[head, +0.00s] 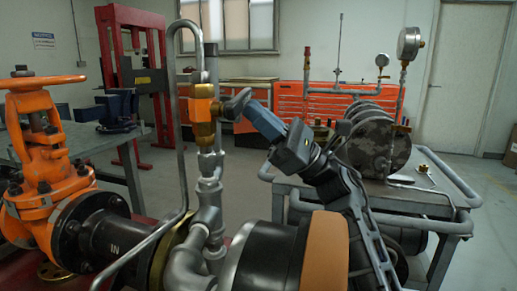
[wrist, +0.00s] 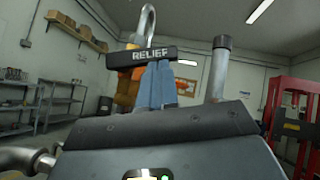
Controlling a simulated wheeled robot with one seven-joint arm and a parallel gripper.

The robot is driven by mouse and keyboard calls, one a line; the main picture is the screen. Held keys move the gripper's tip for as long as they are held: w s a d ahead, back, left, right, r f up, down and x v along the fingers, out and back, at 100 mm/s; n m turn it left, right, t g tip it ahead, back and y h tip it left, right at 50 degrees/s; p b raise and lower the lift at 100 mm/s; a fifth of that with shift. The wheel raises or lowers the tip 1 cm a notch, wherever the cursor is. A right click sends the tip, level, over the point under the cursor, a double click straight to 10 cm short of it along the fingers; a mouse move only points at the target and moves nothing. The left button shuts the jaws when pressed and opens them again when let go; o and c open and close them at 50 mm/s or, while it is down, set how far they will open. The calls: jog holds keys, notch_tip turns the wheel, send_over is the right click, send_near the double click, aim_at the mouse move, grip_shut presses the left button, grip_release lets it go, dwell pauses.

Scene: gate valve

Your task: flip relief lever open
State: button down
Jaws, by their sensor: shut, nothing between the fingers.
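The relief valve (head: 203,112) is an orange-brass body on a grey vertical pipe in the head view. Its dark grey lever (head: 238,101) sticks out to the right. In the wrist view the lever's dark bar (wrist: 122,58), marked RELIEF, lies across the picture, with the orange body (wrist: 126,88) behind it. My gripper (head: 252,110) has blue fingers and comes in from the right, close to the lever's end. In the wrist view its fingertips (wrist: 165,66) are together at the bar, empty. I cannot tell whether they touch it.
A bent grey pipe (head: 171,85) rises left of the valve. An orange gate valve with a handwheel (head: 40,82) stands at the left. A cart (head: 430,196) with a tank and gauges stands at the right. Open floor lies behind the valve.

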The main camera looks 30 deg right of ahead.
aim_at(248, 92)
notch_tip(248, 92, up, 3)
jog(key=n+g+b, duration=0.4)
jog(key=n+b, duration=0.1)
jog(key=n+g+b, duration=0.3)
jog(key=n+b, duration=0.1)
jog(key=b, duration=0.2)
jog(key=shift+w+f+n+g, duration=0.1)
jog(key=shift+f+n+g, duration=0.1)
jog(key=shift+n+g, duration=0.2)
jog(key=n+g+h+b, duration=0.1)
jog(key=r+n+g+h, duration=0.1)
jog(key=n, duration=0.1)
jog(key=shift+b, duration=0.4)
jog(key=n, duration=0.1)
jog(key=r+n+g+h+b, duration=0.1)
jog(key=s+a+r+n, duration=0.1)
jog(key=shift+r+h+b, duration=0.2)
jog(key=shift+h+b, duration=0.2)
